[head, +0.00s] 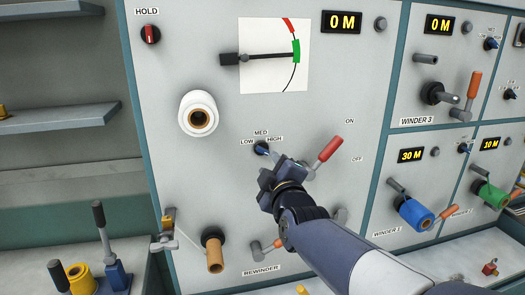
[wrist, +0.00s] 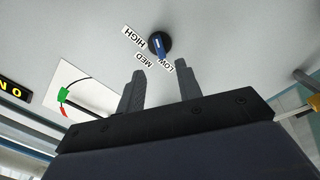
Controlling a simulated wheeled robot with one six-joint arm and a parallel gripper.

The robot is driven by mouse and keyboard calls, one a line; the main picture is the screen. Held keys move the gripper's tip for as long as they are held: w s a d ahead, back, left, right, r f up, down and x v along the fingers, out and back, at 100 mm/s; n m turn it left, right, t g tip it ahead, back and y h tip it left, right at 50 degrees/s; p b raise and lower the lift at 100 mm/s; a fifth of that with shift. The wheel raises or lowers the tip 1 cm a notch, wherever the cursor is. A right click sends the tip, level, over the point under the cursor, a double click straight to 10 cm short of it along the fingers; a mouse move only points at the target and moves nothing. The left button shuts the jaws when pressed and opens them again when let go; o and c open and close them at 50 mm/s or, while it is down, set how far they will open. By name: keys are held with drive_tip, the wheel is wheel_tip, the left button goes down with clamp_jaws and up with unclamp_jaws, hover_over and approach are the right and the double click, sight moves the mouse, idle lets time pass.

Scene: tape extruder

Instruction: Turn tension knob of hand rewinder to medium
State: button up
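The tension knob (head: 262,148) of the hand rewinder is a small dark dial with a blue pointer, below the LOW, MED and HIGH labels in the head view. In the head view my gripper (head: 278,166) is just below and right of the knob. No contact with the knob shows; the exact gap is hard to judge.
A red-handled lever (head: 327,151) stands close right of my gripper, by ON and OFF labels. An orange-brown rewinder spool (head: 214,254) sits lower left. Winders fill the right side.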

sight(262, 152)
drive_tip(key=p+x, duration=0.2)
drive_tip(key=x, duration=0.6)
drive_tip(key=shift+f, duration=0.1)
drive_tip(key=shift+c, duration=0.4)
clamp_jaws()
